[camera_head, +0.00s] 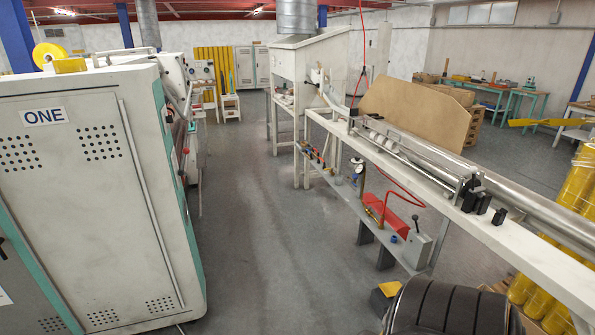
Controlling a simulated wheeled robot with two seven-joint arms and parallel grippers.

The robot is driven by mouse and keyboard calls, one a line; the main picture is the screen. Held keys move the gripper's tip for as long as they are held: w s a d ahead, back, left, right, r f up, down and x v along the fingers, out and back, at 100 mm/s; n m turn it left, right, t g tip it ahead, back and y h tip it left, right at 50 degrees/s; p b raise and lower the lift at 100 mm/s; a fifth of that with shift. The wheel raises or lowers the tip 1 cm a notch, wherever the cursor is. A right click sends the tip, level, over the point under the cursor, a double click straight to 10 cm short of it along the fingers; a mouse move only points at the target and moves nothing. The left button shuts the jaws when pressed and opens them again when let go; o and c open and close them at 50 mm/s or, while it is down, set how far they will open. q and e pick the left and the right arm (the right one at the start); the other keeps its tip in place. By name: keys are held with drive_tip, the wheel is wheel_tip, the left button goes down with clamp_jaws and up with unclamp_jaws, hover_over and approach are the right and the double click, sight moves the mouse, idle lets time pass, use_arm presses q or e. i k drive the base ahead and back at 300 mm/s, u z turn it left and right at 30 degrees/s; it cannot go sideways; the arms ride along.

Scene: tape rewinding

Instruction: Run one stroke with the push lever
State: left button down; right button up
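Neither of my grippers shows in the head view. I cannot tell for sure which part is the push lever. One thin upright lever with a dark knob (416,222) stands on a small grey box (418,248) on the low shelf at the right, beside a red housing (388,212). Black handles or clamps (476,200) also sit on the long white bench (520,240), beside a shiny metal tube (430,152). Nothing of mine touches these parts.
A large white cabinet marked ONE (75,200) stands on the left, with yellow tape rolls (50,54) on top. The grey floor aisle (255,230) between it and the bench is clear. A dark ribbed rounded object (450,308) is at the bottom right, near yellow tubes (573,200).

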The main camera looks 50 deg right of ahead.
sight(415, 217)
drive_tip(key=z, duration=1.5)
drive_tip(key=i, duration=3.5)
drive_tip(key=z, duration=2.6)
drive_tip(key=k, duration=0.2)
drive_tip(key=u, duration=0.6)
